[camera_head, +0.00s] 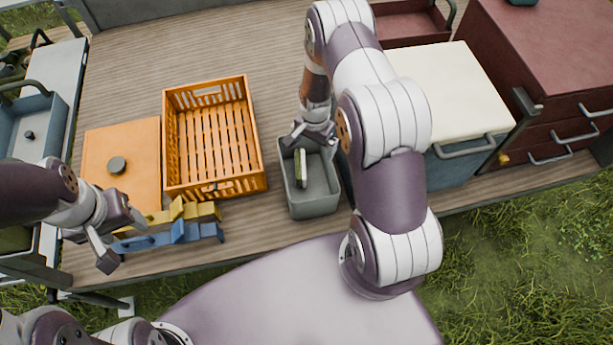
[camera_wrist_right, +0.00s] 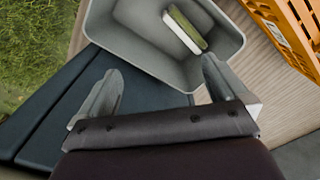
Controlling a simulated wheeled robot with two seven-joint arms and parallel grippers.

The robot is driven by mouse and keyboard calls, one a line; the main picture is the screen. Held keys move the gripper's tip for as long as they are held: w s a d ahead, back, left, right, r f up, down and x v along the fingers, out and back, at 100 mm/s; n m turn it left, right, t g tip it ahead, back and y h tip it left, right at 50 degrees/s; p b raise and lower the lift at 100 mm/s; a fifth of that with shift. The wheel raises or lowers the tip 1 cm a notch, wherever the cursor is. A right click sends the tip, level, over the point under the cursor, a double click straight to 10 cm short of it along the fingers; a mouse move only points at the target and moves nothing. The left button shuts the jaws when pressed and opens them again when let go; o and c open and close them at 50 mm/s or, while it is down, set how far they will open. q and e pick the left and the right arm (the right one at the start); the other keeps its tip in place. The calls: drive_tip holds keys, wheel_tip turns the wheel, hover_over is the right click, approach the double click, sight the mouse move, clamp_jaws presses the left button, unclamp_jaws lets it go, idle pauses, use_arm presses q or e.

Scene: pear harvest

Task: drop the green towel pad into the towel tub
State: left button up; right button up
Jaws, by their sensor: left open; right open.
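The grey towel tub (camera_head: 312,200) stands on the wooden deck, right of the orange crate. It also shows in the right wrist view (camera_wrist_right: 140,50). The green towel pad (camera_head: 301,168), green with a white layer, is inside the tub, tilted on its edge. In the right wrist view the pad (camera_wrist_right: 186,30) lies against the tub's inner side, apart from the fingers. My right gripper (camera_head: 312,137) is open and empty above the tub's far end. My left gripper (camera_head: 120,240) is open and empty at the left, near the blue and yellow tools.
The empty orange crate (camera_head: 256,150) stands left of the tub. An orange lidded box (camera_head: 100,150) is further left. Blue and yellow clamp-like tools (camera_head: 180,222) lie in front of the crate. A cream-lidded cooler (camera_head: 450,90) and dark red drawers (camera_head: 550,60) stand at the right.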

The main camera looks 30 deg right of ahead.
wheel_tip(320, 180, up, 10)
drive_tip(key=b, duration=0.1)
drive_tip(key=shift+f, duration=0.1)
idle(0.3)
drive_tip(key=s+a+r+n+t, duration=0.1)
drive_tip(key=s+a+r+n, duration=0.7)
drive_tip(key=s+r+n, duration=0.4)
drive_tip(key=shift+s+r, duration=0.25)
drive_tip(key=shift+s, duration=0.7)
